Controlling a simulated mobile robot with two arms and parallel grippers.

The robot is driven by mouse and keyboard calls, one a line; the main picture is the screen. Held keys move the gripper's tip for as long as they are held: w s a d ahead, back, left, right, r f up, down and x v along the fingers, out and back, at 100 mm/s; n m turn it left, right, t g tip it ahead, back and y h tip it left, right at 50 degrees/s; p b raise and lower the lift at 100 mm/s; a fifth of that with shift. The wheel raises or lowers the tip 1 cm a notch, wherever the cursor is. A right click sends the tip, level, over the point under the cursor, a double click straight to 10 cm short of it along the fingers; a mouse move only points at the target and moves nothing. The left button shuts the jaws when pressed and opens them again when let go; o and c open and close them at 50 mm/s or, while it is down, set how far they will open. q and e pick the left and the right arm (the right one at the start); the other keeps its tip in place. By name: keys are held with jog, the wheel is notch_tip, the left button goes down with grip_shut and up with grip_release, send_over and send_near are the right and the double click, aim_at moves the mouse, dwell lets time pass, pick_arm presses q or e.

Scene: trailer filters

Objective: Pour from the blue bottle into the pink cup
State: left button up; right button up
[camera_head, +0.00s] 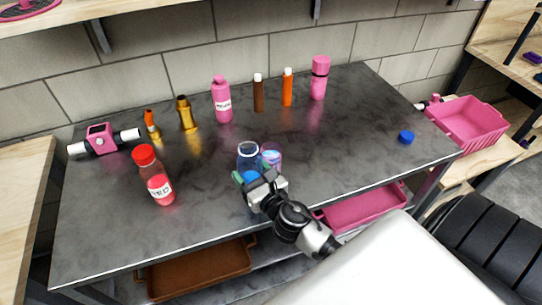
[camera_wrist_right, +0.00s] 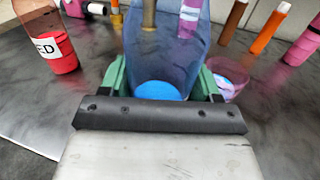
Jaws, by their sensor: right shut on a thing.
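The blue bottle (camera_head: 248,155) is clear, with blue contents low down and an open top. It stands roughly upright at the front middle of the table. My right gripper (camera_head: 252,184) is shut on its lower part. In the right wrist view the bottle (camera_wrist_right: 165,50) fills the space between the green fingers (camera_wrist_right: 160,85). The pink cup (camera_head: 271,156), see-through with pink and bluish tints, stands close to the right of the bottle. It shows partly behind the right finger in the wrist view (camera_wrist_right: 232,80). I cannot tell whether the bottle touches the table. My left gripper is not in view.
A red bottle (camera_head: 158,186) stands to the left. A pink bottle (camera_head: 222,102), brown tube (camera_head: 258,94), orange tube (camera_head: 287,88) and pink flask (camera_head: 319,80) stand behind. A blue cap (camera_head: 406,137) lies at right.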

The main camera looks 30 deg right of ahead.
jog(key=shift+f+b, duration=0.4)
jog(key=shift+f, duration=0.5)
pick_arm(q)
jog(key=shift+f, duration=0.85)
pick_arm(e)
jog(key=shift+r, duration=0.15)
jog(key=shift+r+p, duration=0.1)
jog(key=shift+p, duration=0.4)
jog(key=m+g+p, duration=0.1)
jog(key=p, duration=0.1)
jog(key=shift+r+m+p, duration=0.35)
jog(key=shift+m+p, duration=0.05)
jog(key=m+g+p, duration=0.1)
jog(key=m+p, duration=0.1)
jog(key=p, duration=0.2)
jog(key=shift+m+g+y+p, duration=0.3)
jog(key=shift+m, duration=0.1)
jog(key=shift+d+f+m+g+y+p, duration=0.15)
jog(key=shift+f+m+g+y+p, duration=0.15)
jog(key=shift+m+p, duration=0.4)
jog(key=shift+a+f+m+g+p, duration=0.2)
jog(key=shift+m+g+p, duration=0.2)
jog(key=shift+m, duration=0.1)
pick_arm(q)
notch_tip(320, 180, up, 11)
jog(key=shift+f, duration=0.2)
pick_arm(e)
jog(key=shift+s+a+f+m+y, duration=0.2)
jog(key=shift+a+f+m+y, duration=0.1)
jog(key=shift+f+m+y, duration=0.15)
